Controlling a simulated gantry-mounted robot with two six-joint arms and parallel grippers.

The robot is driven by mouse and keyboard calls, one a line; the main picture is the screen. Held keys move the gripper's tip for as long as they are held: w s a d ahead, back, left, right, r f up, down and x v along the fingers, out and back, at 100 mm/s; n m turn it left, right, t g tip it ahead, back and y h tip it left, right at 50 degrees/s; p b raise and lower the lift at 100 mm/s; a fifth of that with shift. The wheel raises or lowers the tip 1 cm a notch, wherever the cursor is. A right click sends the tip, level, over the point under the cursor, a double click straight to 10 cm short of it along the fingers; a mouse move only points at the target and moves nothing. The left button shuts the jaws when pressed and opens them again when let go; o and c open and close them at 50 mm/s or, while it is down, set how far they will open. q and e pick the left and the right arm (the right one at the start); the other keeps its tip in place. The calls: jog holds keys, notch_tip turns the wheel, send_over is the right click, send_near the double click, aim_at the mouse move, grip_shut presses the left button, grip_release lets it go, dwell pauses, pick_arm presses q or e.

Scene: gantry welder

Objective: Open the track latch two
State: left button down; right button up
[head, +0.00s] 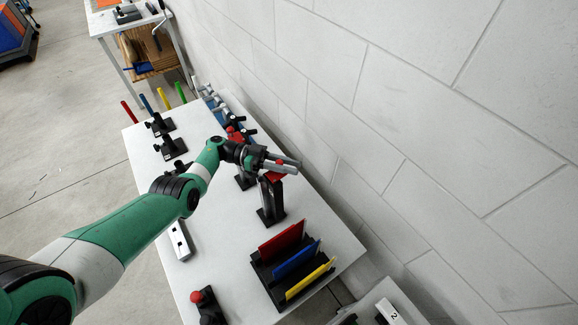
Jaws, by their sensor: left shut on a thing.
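My left arm crosses the white table from the lower left. Its gripper (288,165) is over the right side of the table, at the top of a black upright stand (271,205). A red part (276,178) shows right at the jaws, above the stand. The jaws are shut on this red part, though the hold itself is small and partly hidden. I cannot tell which fixture is track latch two; no label shows on this stand. My right gripper is out of view.
A black rack with red, blue and yellow plates (287,262) stands at the table's near right. A red-knobbed black fixture (205,305) is at the near left. Black fixtures (169,147) and coloured rods (163,99) are at the far end. A grey block wall (420,130) runs along the right.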

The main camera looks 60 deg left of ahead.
pick_arm(q)
jog(key=c, duration=0.7)
grip_release()
jog(key=shift+o, duration=0.2)
jog(key=b+v, duration=0.5)
jog(key=v, duration=0.6)
jog(key=shift+s+a, duration=0.15)
jog(key=shift+s, duration=0.1)
